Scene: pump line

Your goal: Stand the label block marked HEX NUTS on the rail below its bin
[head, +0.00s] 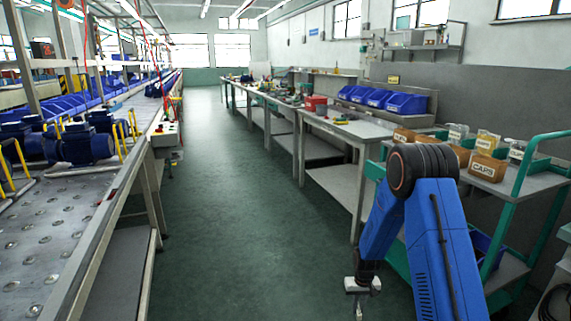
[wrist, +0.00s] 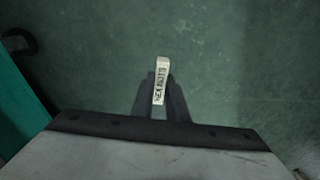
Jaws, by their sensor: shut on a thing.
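My gripper (wrist: 160,100) is shut on the label block marked HEX NUTS (wrist: 160,82), a small pale block with dark lettering, in the wrist view. The block sticks out beyond the fingertips, over the green floor. In the head view my gripper (head: 360,286) hangs low in front of the cart, with a pale piece (head: 374,284) at its end. Brown bins stand on the cart top; the nearest reads CAPS (head: 483,168). Behind them are clear bins, one with yellowish contents (head: 487,142). Their lettering is too small to read, so I cannot tell the HEX NUTS bin or its rail.
The green-framed cart (head: 522,178) stands at the right, with my arm in front of it. A workbench (head: 345,128) with blue bins (head: 382,98) stretches behind. A conveyor with blue motors (head: 88,146) is at the left. The green aisle floor (head: 235,200) is clear.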

